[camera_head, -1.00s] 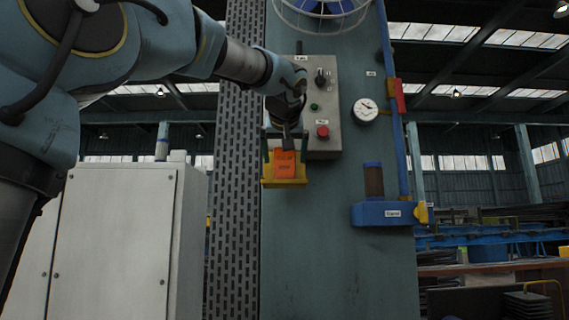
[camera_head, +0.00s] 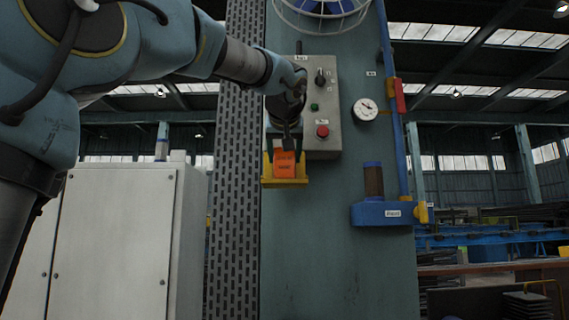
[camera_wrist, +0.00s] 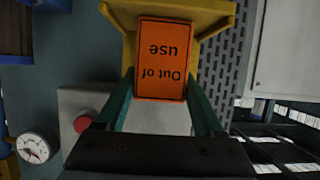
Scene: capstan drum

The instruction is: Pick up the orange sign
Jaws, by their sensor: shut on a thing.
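The orange sign (camera_head: 285,164) is a small upright plate in the yellow holder (camera_head: 266,182) on the blue-green panel. In the wrist view the sign (camera_wrist: 162,60) reads "Out of use", upside down, and the yellow holder (camera_wrist: 222,18) is behind its far end. My gripper (camera_head: 284,146) reaches down from above onto the sign's upper part. In the wrist view its two green fingers (camera_wrist: 161,92) lie at the sign's two side edges, shut on it. The sign's lower end is still at the holder; whether it touches the holder's floor is hidden.
A grey control box (camera_head: 322,100) with a red button (camera_head: 322,131) is close to the right of my gripper. A gauge (camera_head: 365,109) and a blue unit (camera_head: 385,213) are farther right. A white cabinet (camera_head: 115,240) stands left. The panel below the holder is bare.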

